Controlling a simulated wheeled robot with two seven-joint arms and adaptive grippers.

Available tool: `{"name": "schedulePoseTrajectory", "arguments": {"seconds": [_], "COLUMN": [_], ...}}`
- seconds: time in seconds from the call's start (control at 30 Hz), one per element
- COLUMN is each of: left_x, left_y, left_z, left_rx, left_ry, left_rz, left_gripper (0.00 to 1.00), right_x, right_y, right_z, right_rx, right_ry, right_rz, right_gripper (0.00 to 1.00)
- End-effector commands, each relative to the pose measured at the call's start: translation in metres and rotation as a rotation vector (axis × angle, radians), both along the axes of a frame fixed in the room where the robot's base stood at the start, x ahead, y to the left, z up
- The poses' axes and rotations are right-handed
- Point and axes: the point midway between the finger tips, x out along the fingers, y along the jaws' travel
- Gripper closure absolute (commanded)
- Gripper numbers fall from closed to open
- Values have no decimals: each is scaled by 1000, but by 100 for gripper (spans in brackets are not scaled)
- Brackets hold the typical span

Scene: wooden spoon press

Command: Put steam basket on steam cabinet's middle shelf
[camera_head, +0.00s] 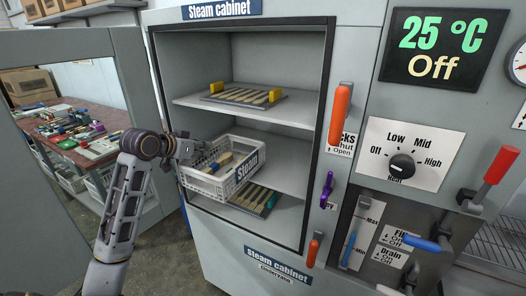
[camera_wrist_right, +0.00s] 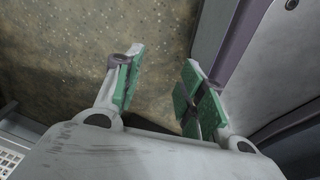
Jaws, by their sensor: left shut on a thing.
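The steam basket (camera_head: 207,182) is a white plastic crate labelled "Steam", with a wooden-looking piece inside. My left gripper (camera_head: 197,153) is shut on its left rim. The basket is in the left part of the steam cabinet's (camera_head: 167,60) open front, at about the height of the middle shelf (camera_head: 285,172). It covers the left part of that shelf's front edge; I cannot tell whether it rests on the shelf. In the right wrist view, my right gripper (camera_wrist_right: 160,88) is open and empty, with green pads apart above the speckled floor.
A slatted tray with yellow ends (camera_head: 240,95) lies on the upper shelf. Another slatted tray (camera_head: 258,199) lies below the middle shelf. The middle shelf's right part is bare. The cabinet door (camera_head: 52,47) stands open at left. An orange handle (camera_head: 340,115) is on the right frame.

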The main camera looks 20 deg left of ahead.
Motion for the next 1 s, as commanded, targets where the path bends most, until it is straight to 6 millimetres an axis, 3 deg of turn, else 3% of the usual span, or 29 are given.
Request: {"name": "schedulePoseTrajectory", "arguments": {"seconds": [0.47,1.0], "left_x": [9,70], "left_y": [-1,-6], "left_z": [1,2], "left_rx": [-2,-2], "left_ry": [-2,-2], "left_rz": [0,1], "left_gripper": [100,100], "right_x": [-2,-12], "right_y": [0,-3], "right_z": [0,2], "right_rx": [0,-3], "right_ry": [2,8], "right_rz": [0,2], "right_gripper": [60,60]}}
